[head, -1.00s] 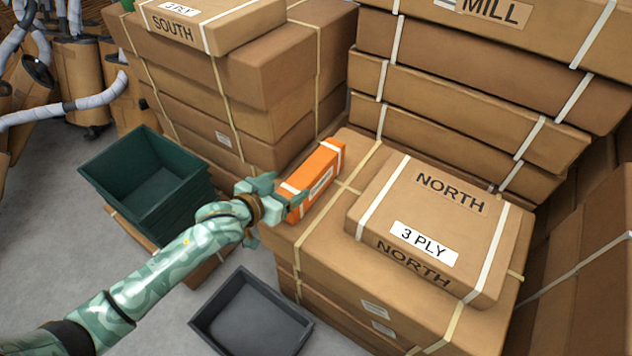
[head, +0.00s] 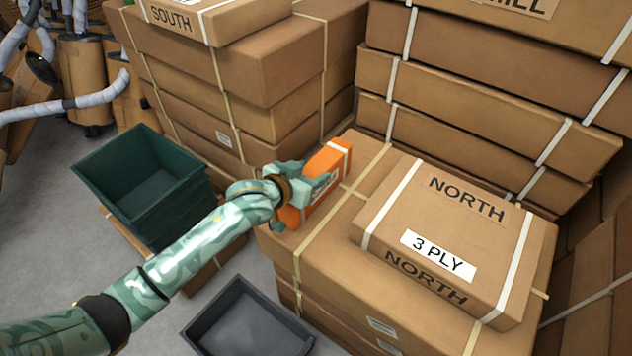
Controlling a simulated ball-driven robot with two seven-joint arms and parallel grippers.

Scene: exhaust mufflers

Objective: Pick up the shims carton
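The shims carton is likely the small orange box (head: 334,163) with white straps and a white label, though the label is too small to read. It lies on a large brown carton (head: 330,235), near its left edge. My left gripper (head: 296,192) is at the near left end of the orange box and overlaps it, with fingers on or close against its sides. The gripper hides that end, and I cannot tell whether the fingers are closed on it. My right gripper is not in view.
A flat carton marked NORTH, 3 PLY (head: 455,235) lies to the right of the orange box. Tall carton stacks stand behind, one marked SOUTH (head: 230,65). A green bin (head: 150,185) and a dark grey tray (head: 250,320) sit at left and below.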

